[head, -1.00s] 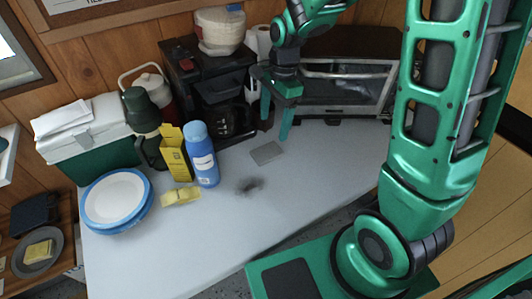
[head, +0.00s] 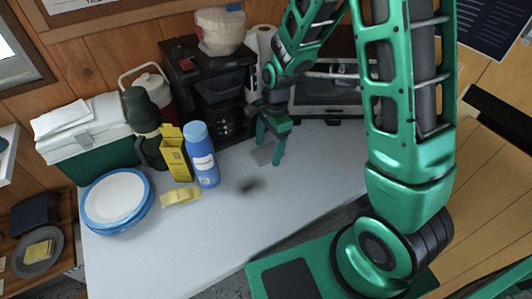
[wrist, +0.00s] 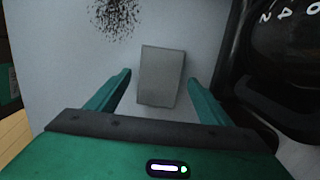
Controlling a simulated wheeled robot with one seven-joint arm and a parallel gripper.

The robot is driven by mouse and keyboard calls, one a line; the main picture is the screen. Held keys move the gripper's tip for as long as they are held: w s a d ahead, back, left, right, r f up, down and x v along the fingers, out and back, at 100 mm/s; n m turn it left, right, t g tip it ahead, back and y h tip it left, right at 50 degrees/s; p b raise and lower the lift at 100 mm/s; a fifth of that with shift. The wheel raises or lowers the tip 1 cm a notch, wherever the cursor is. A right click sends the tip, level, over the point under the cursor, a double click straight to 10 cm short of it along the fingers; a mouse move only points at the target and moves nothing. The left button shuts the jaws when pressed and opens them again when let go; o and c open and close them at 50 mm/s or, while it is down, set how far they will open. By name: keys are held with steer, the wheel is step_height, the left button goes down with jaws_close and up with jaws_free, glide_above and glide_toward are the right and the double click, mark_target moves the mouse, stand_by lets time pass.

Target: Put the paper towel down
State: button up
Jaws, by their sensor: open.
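A flat grey rectangle (head: 261,155), perhaps the folded paper towel, lies on the white table in front of the coffee maker. In the head view my gripper partly hides it. In the wrist view the grey rectangle (wrist: 161,76) shows whole, between and beyond my fingers. My gripper (head: 269,151) is open and points down close over the rectangle, with nothing seen held in it. A dark speckled patch (head: 250,186) lies on the table nearby; it also shows in the wrist view (wrist: 115,16).
A black coffee maker (head: 180,90) and a toaster oven (head: 325,105) stand behind; a white roll (head: 262,38) is between them. A blue bottle (head: 202,160), yellow box (head: 172,150), yellow item (head: 181,196) and plates (head: 112,197) are left. The front table is clear.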

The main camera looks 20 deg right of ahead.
steer(key=c, duration=1.2)
